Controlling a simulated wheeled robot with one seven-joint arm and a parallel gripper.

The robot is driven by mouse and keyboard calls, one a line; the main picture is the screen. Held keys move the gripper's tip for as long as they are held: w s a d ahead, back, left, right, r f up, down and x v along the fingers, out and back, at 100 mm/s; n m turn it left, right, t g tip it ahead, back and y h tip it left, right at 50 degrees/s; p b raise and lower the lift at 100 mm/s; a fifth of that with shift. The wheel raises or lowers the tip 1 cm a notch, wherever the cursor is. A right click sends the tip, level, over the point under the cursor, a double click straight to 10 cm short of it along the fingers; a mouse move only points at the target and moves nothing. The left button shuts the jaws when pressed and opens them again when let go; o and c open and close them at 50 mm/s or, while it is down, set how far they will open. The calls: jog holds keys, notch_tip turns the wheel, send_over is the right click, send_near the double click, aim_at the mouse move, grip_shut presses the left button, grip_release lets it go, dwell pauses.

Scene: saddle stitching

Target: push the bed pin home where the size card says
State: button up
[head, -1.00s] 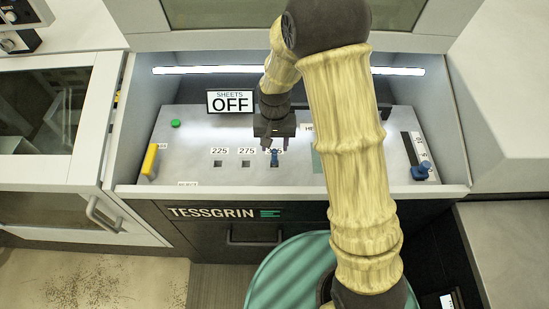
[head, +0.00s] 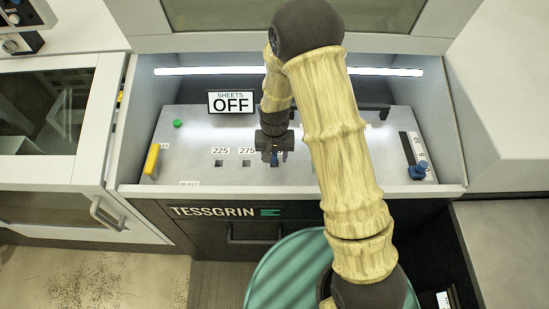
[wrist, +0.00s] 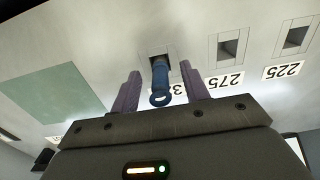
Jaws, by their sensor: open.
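The bed pin (wrist: 161,83) is a blue peg with a ring end. In the wrist view it stands in the square hole of a label starting with 3, its ring end sticking out. My gripper (wrist: 160,69) is open, with one purple finger on each side of the pin and a gap to both. In the head view my gripper (head: 272,155) is over that third hole and largely hides the pin. The 275 hole (wrist: 231,46) and the 225 hole (wrist: 293,37) are empty. I cannot make out a size card.
A sign (head: 231,102) reads "SHEETS OFF". A yellow lever (head: 152,160) and a green button (head: 177,124) are at the panel's left. A blue knob (head: 417,170) is on the right scale. A green patch (wrist: 55,102) lies beside the pin hole.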

dwell(0.4)
grip_shut()
jog(key=shift+r, duration=0.1)
notch_tip(320, 180, up, 10)
jog(key=shift+f+b, duration=0.1)
jog(key=shift+b, duration=0.9)
